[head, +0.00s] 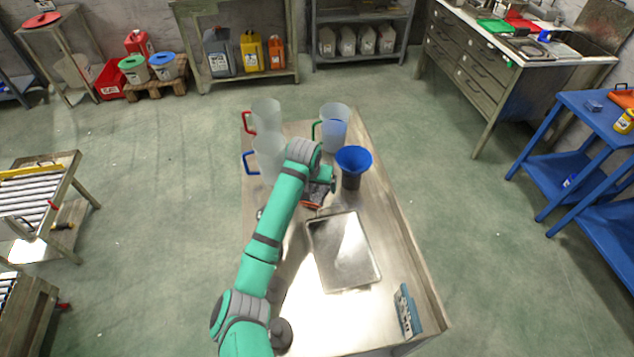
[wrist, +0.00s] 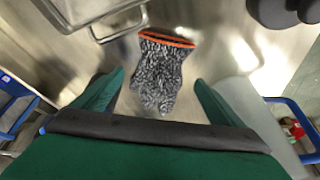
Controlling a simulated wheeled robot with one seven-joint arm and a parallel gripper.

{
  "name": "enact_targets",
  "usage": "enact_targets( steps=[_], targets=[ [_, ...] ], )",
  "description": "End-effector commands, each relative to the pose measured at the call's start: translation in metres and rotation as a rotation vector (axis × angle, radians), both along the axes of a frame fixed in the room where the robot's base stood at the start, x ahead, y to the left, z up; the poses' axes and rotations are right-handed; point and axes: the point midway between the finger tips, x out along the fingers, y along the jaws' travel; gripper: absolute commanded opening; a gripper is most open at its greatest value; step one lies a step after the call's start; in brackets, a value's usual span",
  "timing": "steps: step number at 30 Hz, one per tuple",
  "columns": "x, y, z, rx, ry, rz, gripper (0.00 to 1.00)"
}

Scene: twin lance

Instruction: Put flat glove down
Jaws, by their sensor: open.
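A grey speckled knit glove with an orange cuff (wrist: 163,72) lies flat on the metal table between my fingers in the wrist view. In the head view only a small dark and reddish part of it (head: 313,203) shows beneath my gripper (head: 320,187). My gripper (wrist: 158,82) is open, with one green finger on each side of the glove and a gap to both. The glove's fingers point towards my palm. I cannot tell how high my fingers are above the table.
A blue funnel (head: 353,159) stands in a dark holder right of my gripper. Clear jugs with red, blue and green handles (head: 334,125) stand at the far end. A blue-edged item (head: 407,312) lies near the front right.

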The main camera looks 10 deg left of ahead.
Motion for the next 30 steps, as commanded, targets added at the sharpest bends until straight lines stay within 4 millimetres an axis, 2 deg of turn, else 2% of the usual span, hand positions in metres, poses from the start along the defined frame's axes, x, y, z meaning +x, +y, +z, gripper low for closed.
enact_targets(
  steps=[3, 6, 14, 15, 20, 23, 24, 30],
  targets=[
    [0.006, 0.002, -0.015, 0.000, 0.002, 0.003, 0.91],
    [0.009, 0.002, -0.022, 0.000, 0.001, 0.003, 0.91],
    [0.010, 0.001, -0.025, -0.001, 0.000, 0.002, 0.91],
    [0.010, 0.001, -0.025, -0.001, 0.000, 0.002, 0.86],
    [0.010, 0.001, -0.025, 0.000, 0.000, 0.001, 0.48],
    [0.010, 0.000, -0.025, 0.000, 0.000, 0.001, 0.47],
    [0.010, 0.000, -0.025, 0.000, 0.000, 0.001, 0.43],
    [0.010, 0.000, -0.025, 0.000, 0.000, 0.001, 0.43]
  ],
)
